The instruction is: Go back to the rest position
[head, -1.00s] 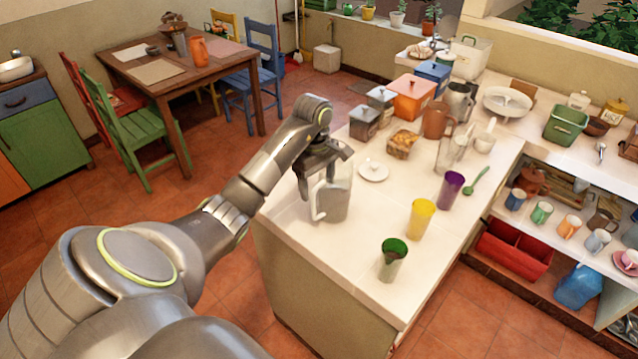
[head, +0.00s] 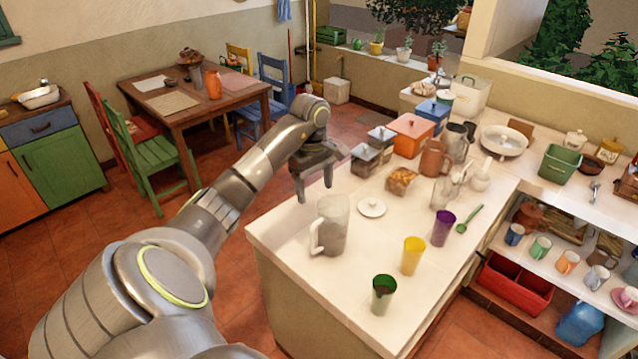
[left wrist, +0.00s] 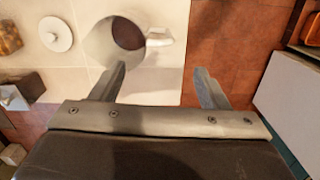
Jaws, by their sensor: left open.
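My left gripper (head: 315,188) is open and empty, raised above the near left edge of the white counter (head: 375,240). A clear jug (head: 333,225) with a handle stands upright on the counter, just below the gripper and apart from it. In the left wrist view, the jug (left wrist: 112,38) lies ahead of my two spread fingers (left wrist: 160,82), seen from above with something dark inside or beneath. Its handle points right. My right gripper does not show.
A green cup (head: 384,294), a yellow cup (head: 412,256) and a purple cup (head: 443,229) stand right of the jug. A white lid (head: 371,208) and a jar of food (head: 401,182) are behind it. A table with chairs (head: 148,160) stands left. Floor between is clear.

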